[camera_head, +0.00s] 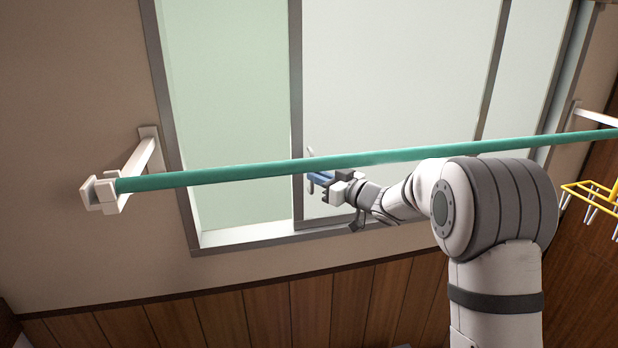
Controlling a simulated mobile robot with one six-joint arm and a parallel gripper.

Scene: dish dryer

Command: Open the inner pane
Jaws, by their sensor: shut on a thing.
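The window has a grey frame with sliding panes. The inner pane (395,75) is the pale panel in the middle, with a grey upright edge (296,100) at its left. A gap with greenish light (228,90) lies left of that edge. My gripper (318,181) is at the lower left of the inner pane, beside its left edge. It is shut on a small upright handle (309,153) on the pane; only the handle's top shows. The teal pole passes just above the gripper, and the fingertips are too small to see clearly.
A teal pole (230,173) crosses in front of the window on white wall brackets (128,178). A yellow hanger rack (592,192) hangs at the right. Wood panelling (260,308) covers the lower wall. My arm reaches up from the lower right, under the pole.

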